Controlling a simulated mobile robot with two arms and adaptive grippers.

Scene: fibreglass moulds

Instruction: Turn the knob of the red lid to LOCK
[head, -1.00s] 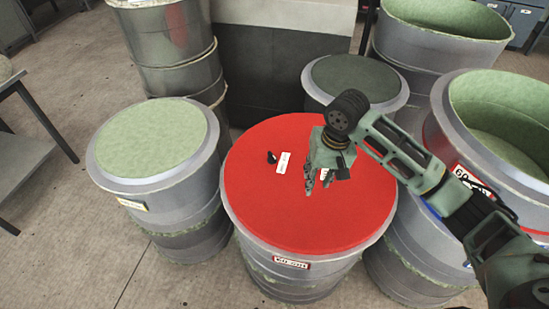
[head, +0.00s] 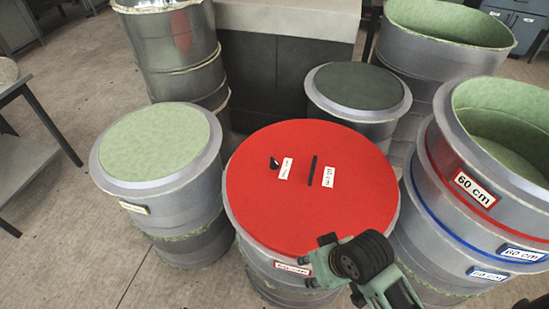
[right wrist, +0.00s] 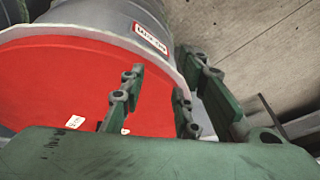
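The red lid (head: 270,215) lies flat on a grey drum in the middle of the head view. On it are a small black knob (head: 274,163) beside a white label (head: 286,168), and a thin black bar (head: 313,170) beside a second label (head: 328,177). The label text is too small to read. My right gripper (head: 316,262) is at the lid's front edge, apart from knob and bar, its fingers spread and empty. The right wrist view shows the red lid (right wrist: 60,85) behind the open fingers (right wrist: 158,88). My left gripper is not in view.
A drum with a pale green top (head: 155,142) stands left, and a smaller dark-topped drum (head: 358,86) behind. Open green-lined moulds (head: 505,120) crowd the right side. A metal drum (head: 175,45) stands at the back left. Floor is free at the front left.

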